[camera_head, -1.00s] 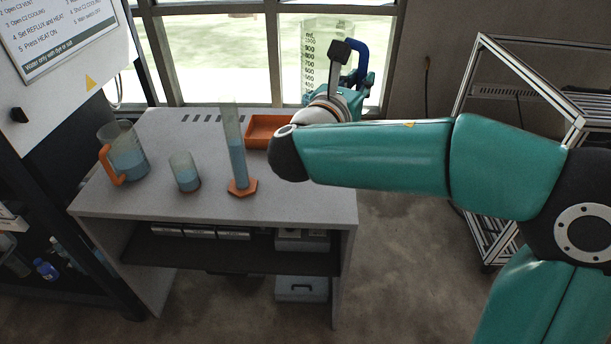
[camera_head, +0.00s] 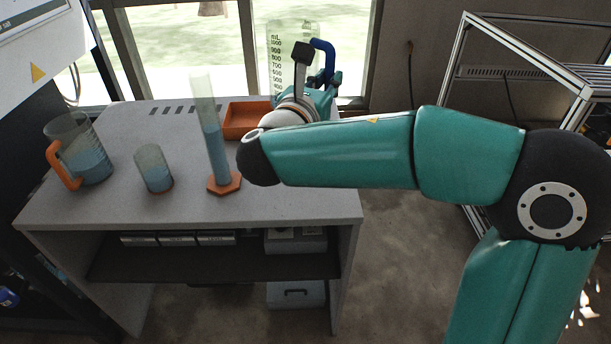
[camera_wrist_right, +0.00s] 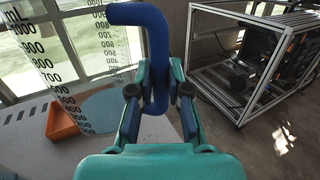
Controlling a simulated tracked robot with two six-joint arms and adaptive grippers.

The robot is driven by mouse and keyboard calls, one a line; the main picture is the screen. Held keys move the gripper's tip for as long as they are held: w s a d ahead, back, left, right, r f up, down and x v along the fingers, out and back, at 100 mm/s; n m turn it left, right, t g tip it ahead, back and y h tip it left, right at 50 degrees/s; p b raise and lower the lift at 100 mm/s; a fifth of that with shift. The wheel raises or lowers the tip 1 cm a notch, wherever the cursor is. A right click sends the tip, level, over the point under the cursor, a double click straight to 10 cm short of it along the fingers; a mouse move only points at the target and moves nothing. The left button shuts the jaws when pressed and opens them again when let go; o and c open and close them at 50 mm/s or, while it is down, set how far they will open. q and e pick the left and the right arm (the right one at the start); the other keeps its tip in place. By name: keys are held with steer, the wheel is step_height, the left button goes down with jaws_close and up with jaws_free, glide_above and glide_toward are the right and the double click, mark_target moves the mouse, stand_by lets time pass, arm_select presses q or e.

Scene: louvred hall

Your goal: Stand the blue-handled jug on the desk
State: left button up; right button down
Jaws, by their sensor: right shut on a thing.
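The blue-handled jug (camera_head: 282,62) is clear with black mL marks. It shows upright behind my right arm, over the far right part of the desk (camera_head: 300,203). My right gripper (camera_head: 322,88) is shut on its blue handle (camera_head: 323,55). In the right wrist view the fingers (camera_wrist_right: 160,92) close on both sides of the handle (camera_wrist_right: 150,20), and the jug's marked wall (camera_wrist_right: 95,50) stands to the left. My arm hides the jug's base in the head view, so I cannot tell whether it touches the desk. My left gripper is not in view.
On the desk stand an orange-handled jug (camera_head: 88,160), a beaker (camera_head: 155,170) and a tall cylinder (camera_head: 212,140) with an orange foot. An orange tray (camera_head: 240,118) lies near the back. A metal frame rack (camera_head: 455,90) stands to the right. The desk's front right is clear.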

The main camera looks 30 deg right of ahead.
step_height(320, 180, down, 19)
steer(key=b, duration=0.5)
steer(key=shift+s+d+f, duration=0.1)
steer(key=shift+s+d, duration=0.05)
steer(key=shift+f, duration=0.15)
steer(key=c, duration=1.1)
jaws_free()
steer(key=shift+r, duration=0.2)
steer(key=v, duration=1.2)
steer(key=shift+p, duration=0.35)
